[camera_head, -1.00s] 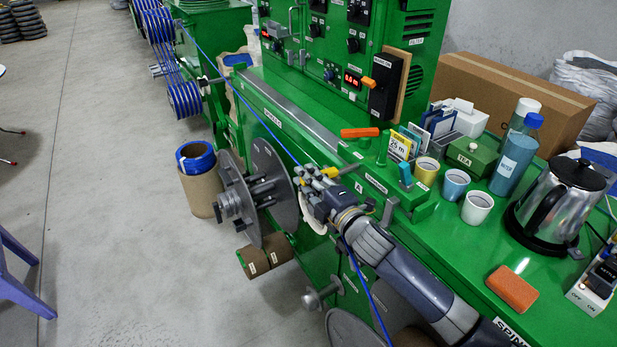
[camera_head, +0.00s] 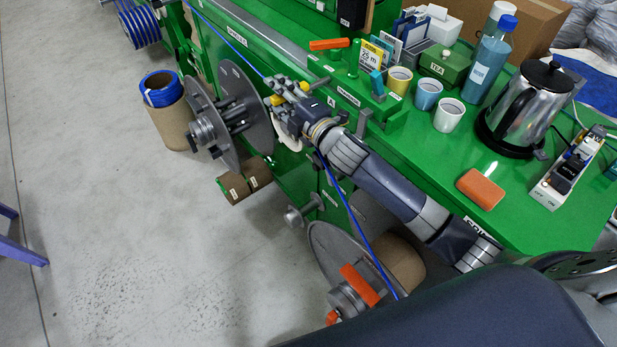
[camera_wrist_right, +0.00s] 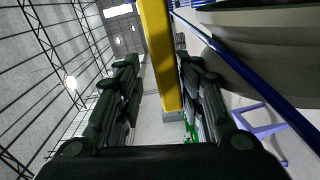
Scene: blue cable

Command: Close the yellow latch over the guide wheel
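The yellow latch (camera_head: 304,87) shows only in small parts around my right gripper (camera_head: 281,91) in the head view. In the right wrist view a long yellow bar (camera_wrist_right: 160,55), which looks like the latch, stands between the two fingers of my right gripper (camera_wrist_right: 160,95). The fingers are apart, with a clear gap on the bar's left; I cannot tell whether the right finger touches it. A pale disc (camera_head: 288,140), likely the guide wheel, is partly hidden below the gripper. The blue cable (camera_head: 228,48) runs past the gripper. My left gripper is out of view.
A grey reel (camera_head: 243,95) stands left of the gripper. On the green bench (camera_head: 420,185) are cups, a bottle (camera_head: 487,68), a kettle (camera_head: 525,105), an orange block (camera_head: 481,188) and a power strip (camera_head: 553,185). The floor at left is mostly clear.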

